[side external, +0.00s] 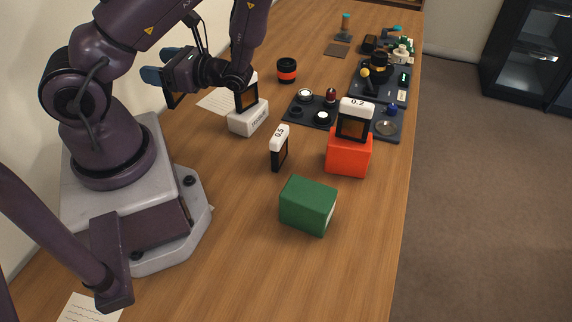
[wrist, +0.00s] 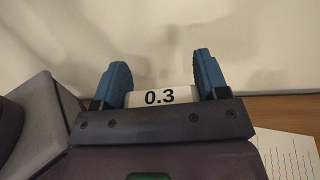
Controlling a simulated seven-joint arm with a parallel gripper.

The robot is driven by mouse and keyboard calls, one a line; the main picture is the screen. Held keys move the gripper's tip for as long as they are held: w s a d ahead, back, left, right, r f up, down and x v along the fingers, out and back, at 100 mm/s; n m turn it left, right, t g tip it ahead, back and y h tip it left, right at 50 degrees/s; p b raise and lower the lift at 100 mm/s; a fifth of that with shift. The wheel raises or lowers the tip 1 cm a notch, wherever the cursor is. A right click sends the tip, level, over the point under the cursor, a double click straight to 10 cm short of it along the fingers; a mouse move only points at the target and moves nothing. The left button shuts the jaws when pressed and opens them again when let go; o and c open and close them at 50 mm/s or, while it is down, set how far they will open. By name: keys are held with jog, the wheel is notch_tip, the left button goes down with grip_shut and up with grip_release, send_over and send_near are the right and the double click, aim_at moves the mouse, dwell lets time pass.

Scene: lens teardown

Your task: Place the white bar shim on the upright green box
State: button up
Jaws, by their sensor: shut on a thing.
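My gripper (side external: 162,74) has blue fingers and is raised beside my arm at the left. In the wrist view, its fingers (wrist: 160,85) are shut on a white-topped shim marked 0.3 (wrist: 160,97). A dark framed part of this shim (side external: 174,98) shows below the fingers in the side view. The green box (side external: 306,204) rests on the table at the front centre, with nothing on top. A shim marked 0.5 (side external: 279,149) stands on the table behind it. A shim marked 0.2 (side external: 356,116) stands on the red box (side external: 348,158).
Another dark-framed shim (side external: 247,98) stands on a white box (side external: 248,120). A dark tray (side external: 305,113) with small lens parts and a black and orange ring (side external: 287,70) lie farther back. The wooden table (side external: 330,275) is clear in front of the green box.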

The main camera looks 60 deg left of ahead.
notch_tip(320, 180, up, 10)
jog(key=w+d+f+n+g+h, duration=0.1)
jog(key=d+f+n+h, duration=0.2)
jog(key=d+n+h, duration=0.6)
jog(key=d+f+n+g+h, duration=0.1)
jog(key=d+f+n+h, duration=0.25)
jog(key=d+h, duration=0.8)
jog(key=w+d+r+n+t+h, duration=0.4)
jog(key=w+d+n+t+h, duration=0.1)
jog(key=w+d+n+t, duration=0.25)
jog(key=w+d+r+n+t+h, duration=0.35)
jog(key=w+d+n+t, duration=0.25)
jog(key=w+d+t, duration=0.25)
jog(key=shift+h, duration=0.3)
jog(key=shift+a+f, duration=0.15)
jog(key=shift+f, duration=2.05)
jog(key=shift+a+f, duration=0.2)
jog(key=shift+f, duration=2.05)
jog(key=shift+a+f, duration=0.15)
jog(key=shift+f, duration=2.05)
jog(key=shift+f, duration=0.1)
